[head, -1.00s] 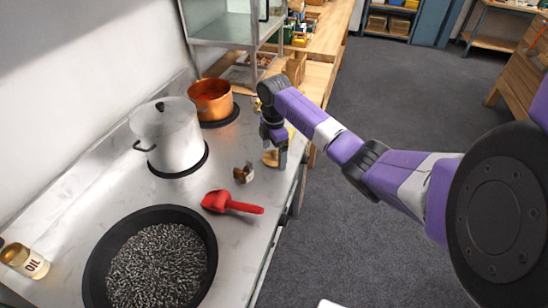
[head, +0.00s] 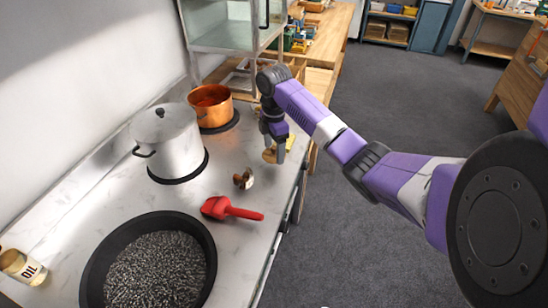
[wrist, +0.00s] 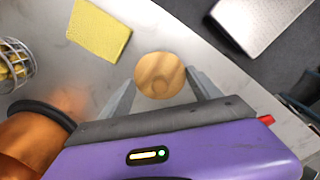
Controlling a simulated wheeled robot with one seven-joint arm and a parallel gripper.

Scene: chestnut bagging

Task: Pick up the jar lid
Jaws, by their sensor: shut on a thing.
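In the head view the lid (head: 269,155) shows as a tan patch under my gripper (head: 275,150), near the right edge of the counter. Part of the lid is hidden by a finger there. I cannot tell for sure whether it is clear of the counter.
A red scoop (head: 230,208), a small brown-and-white object (head: 243,179), a large black pan (head: 105,258) of dark pieces, a steel pot (head: 172,140) and a copper pot (head: 211,105) stand on the counter. A yellow cloth (wrist: 99,27) lies near the lid. An oil jar (head: 22,266) is at far left.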

